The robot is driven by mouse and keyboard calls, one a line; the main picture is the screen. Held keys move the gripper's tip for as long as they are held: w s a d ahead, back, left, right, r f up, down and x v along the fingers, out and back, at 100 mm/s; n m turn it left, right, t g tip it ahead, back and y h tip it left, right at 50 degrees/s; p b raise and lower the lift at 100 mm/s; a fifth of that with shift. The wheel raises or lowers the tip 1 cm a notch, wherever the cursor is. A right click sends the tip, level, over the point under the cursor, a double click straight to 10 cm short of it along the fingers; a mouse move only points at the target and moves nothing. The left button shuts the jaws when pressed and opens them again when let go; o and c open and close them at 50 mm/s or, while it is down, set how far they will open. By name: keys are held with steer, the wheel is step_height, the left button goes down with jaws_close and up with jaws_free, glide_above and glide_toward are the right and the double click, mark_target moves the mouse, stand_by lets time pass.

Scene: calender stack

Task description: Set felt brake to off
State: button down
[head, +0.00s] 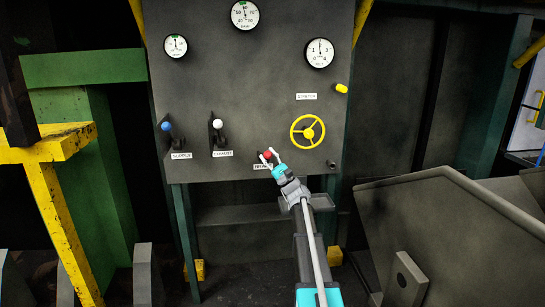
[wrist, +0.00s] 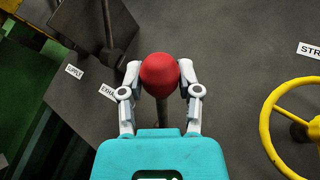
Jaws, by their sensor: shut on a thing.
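The felt brake lever ends in a red ball knob (head: 267,155) at the lower middle of the grey panel. Its label is mostly covered by my gripper and arm. My gripper (head: 268,158) reaches the knob from the lower right. In the wrist view the red knob (wrist: 159,74) sits between the two fingertips of my gripper (wrist: 160,76), which are shut on it from left and right. The lever's grey shaft (wrist: 163,112) runs down from the knob between the fingers. The lever's base is hidden behind my gripper.
Left of it stand the blue-knobbed supply lever (head: 166,127) and the white-knobbed exhaust lever (head: 217,124). A yellow handwheel (head: 308,117) is close on the right, with a yellow knob (head: 341,88) above it. Gauges (head: 320,53) line the panel's top. A grey metal housing (head: 440,215) stands at lower right.

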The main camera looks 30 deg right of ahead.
steer(key=shift+c, duration=1.8)
jaws_free()
steer(key=shift+s+a, duration=0.15)
steer(key=shift+s, duration=0.1)
steer(key=shift+o, duration=0.3)
steer(key=shift+w, duration=0.1)
steer(key=shift+w, duration=0.15)
